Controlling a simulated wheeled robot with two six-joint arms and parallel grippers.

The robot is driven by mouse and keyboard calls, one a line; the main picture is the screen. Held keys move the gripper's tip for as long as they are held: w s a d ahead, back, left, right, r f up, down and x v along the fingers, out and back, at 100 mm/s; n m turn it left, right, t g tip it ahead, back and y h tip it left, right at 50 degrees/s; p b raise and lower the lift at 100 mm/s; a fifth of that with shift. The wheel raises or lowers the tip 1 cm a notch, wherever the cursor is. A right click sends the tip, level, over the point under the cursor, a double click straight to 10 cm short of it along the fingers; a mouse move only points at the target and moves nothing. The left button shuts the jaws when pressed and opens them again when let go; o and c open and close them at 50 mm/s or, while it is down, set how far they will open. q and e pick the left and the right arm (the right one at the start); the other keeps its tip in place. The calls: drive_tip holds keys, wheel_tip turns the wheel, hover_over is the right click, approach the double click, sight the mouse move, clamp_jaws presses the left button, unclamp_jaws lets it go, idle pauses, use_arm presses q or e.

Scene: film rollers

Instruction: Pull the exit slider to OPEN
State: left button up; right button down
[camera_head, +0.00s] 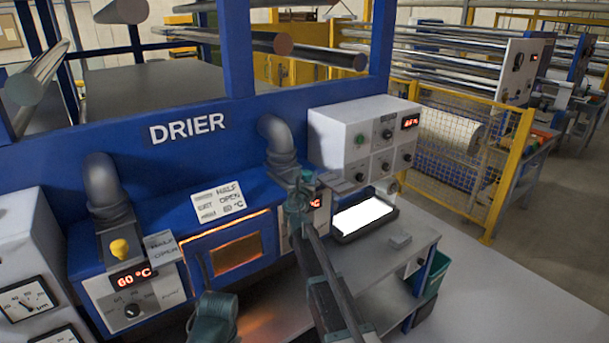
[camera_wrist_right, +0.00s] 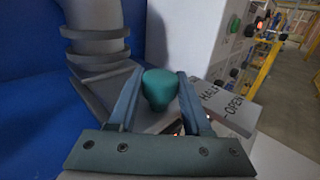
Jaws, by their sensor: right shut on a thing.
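The exit slider's round teal knob (camera_wrist_right: 160,88) sits between the two fingers of my right gripper (camera_wrist_right: 161,100) in the right wrist view. The fingers are shut on it. In the head view my right gripper (camera_head: 300,192) is at the right-hand duct of the blue drier (camera_head: 188,128), and hides most of the knob. A grey plate marked HALF and OPEN (camera_wrist_right: 226,106) lies just right of the fingers in the wrist view. I cannot tell which mark the slider stands at.
A second slider with a yellow knob (camera_head: 119,248) is at the left duct. A white control box (camera_head: 335,135) stands close right of my right gripper. A lit white tray (camera_head: 366,217) and grey bench (camera_head: 405,262) are below it. A yellow fence (camera_head: 510,175) stands further right.

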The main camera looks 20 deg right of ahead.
drive_tip(key=s+d, duration=0.2)
drive_tip(key=s, duration=0.4)
drive_tip(key=shift+s+d, duration=0.15)
drive_tip(key=shift+s, duration=0.15)
drive_tip(key=c, duration=0.6)
unclamp_jaws()
drive_tip(key=shift+c, duration=0.2)
drive_tip(key=o, duration=0.3)
drive_tip(key=shift+s+d, duration=0.1)
drive_tip(key=shift+s, duration=0.05)
